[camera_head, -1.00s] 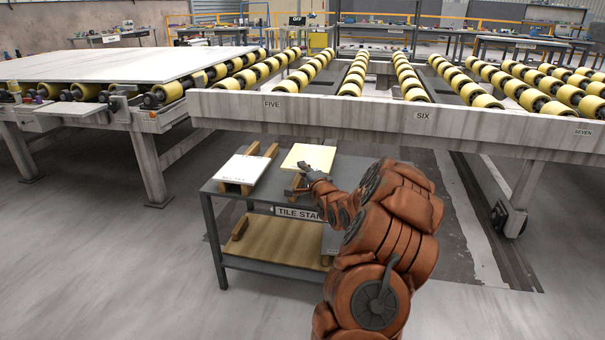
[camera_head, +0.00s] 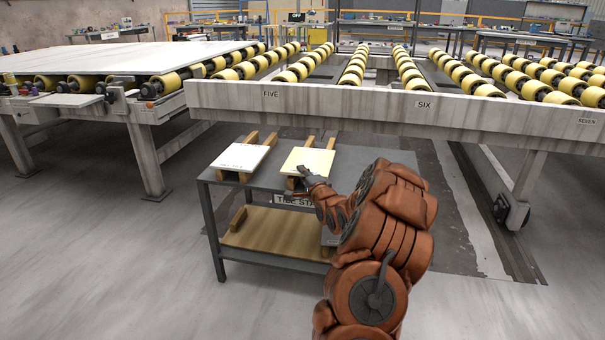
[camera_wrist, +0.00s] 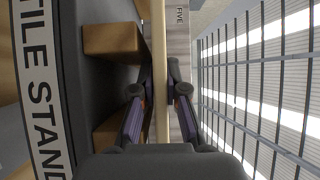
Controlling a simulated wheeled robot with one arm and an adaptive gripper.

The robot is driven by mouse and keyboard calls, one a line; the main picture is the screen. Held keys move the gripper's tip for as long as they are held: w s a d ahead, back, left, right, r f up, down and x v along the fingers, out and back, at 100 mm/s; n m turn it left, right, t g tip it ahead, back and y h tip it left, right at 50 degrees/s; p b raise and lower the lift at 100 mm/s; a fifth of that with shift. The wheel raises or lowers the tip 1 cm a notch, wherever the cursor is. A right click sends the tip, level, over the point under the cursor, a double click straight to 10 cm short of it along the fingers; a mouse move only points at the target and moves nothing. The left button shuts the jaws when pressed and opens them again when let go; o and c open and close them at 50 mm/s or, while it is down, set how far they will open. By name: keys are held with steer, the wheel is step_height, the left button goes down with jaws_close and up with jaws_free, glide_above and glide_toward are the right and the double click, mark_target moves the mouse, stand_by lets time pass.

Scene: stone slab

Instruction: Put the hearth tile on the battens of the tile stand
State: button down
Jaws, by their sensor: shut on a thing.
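The cream hearth tile (camera_head: 307,160) lies about level over the right pair of wooden battens on the grey tile stand (camera_head: 262,184). My gripper (camera_head: 303,177) is shut on its near edge. In the wrist view the tile (camera_wrist: 158,40) shows edge-on between the fingers of my gripper (camera_wrist: 158,92). Two batten ends (camera_wrist: 113,42) show beside its underside, with a narrow dark gap. I cannot tell whether the tile touches them anywhere. In the head view the far batten ends (camera_head: 331,143) stick out behind the tile.
A white tile (camera_head: 240,157) rests on the left battens of the stand, close beside. A lower wooden shelf (camera_head: 268,229) holds a loose block (camera_head: 238,218). The long roller frame beam (camera_head: 350,111) stands behind and above the stand.

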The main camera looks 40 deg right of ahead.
steer(key=shift+f, duration=0.5)
stand_by(0.7)
steer(key=c, duration=1.1)
jaws_free()
steer(key=shift+c, duration=0.2)
steer(key=shift+f, duration=0.1)
steer(key=v, duration=1.2)
